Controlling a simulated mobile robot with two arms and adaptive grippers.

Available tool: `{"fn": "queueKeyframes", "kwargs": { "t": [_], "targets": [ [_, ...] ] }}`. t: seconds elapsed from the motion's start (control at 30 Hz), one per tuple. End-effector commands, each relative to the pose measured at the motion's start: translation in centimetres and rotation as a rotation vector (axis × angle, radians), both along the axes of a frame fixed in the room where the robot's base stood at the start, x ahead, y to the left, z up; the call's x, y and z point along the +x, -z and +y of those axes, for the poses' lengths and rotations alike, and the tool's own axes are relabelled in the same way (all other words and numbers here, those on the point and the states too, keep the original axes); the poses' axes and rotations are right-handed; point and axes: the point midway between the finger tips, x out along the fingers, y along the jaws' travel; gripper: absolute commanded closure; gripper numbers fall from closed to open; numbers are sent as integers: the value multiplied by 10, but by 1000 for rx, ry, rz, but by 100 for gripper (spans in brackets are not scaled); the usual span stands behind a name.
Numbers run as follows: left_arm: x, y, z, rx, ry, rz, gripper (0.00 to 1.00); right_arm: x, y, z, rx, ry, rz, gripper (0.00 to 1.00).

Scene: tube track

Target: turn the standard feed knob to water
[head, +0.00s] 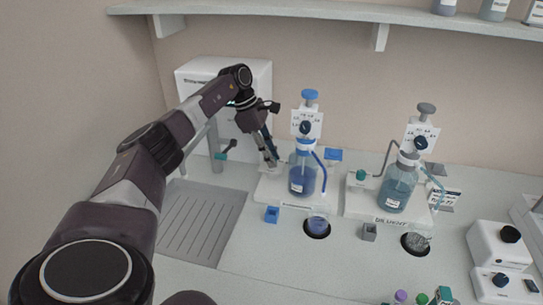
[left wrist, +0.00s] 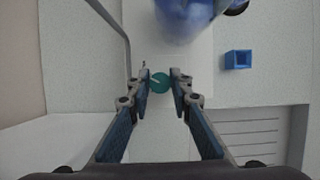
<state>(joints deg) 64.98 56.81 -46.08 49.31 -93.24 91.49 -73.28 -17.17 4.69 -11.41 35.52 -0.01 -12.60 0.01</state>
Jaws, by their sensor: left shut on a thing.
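The standard feed knob is a small round teal knob (left wrist: 159,82) with a pale pointer line, seen in the left wrist view between the fingertips. The line points to the upper left there. My left gripper (head: 271,163) reaches down at the left end of the white base (head: 275,191) of the station with the blue bottle (head: 302,175). Its fingertips, also in the left wrist view (left wrist: 160,80), are shut on the knob. In the head view the gripper hides the knob. My right gripper is not in view.
A second station with a pale bottle (head: 397,187) and its own teal knob (head: 360,175) stands to the right. A grooved drain (head: 203,220) lies left; a white box (head: 195,75) stands behind.

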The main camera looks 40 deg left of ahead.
Motion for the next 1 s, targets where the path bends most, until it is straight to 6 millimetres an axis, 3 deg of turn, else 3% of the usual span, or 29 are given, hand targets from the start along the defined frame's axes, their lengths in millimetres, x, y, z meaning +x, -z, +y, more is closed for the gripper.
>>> {"fn": "queueKeyframes", "kwargs": {
  "t": [0.33, 0.87, 0.9, 1.0],
  "targets": [
    [2, -2, 1, 2, 132, -6, 100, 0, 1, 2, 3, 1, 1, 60],
    [2, -2, 2, 3, 153, -6, 100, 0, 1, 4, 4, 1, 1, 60],
    [2, -2, 2, 3, 153, -6, 77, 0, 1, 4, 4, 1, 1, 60],
    [2, -2, 1, 3, 152, -5, 66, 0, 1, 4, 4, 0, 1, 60]
  ]
}}
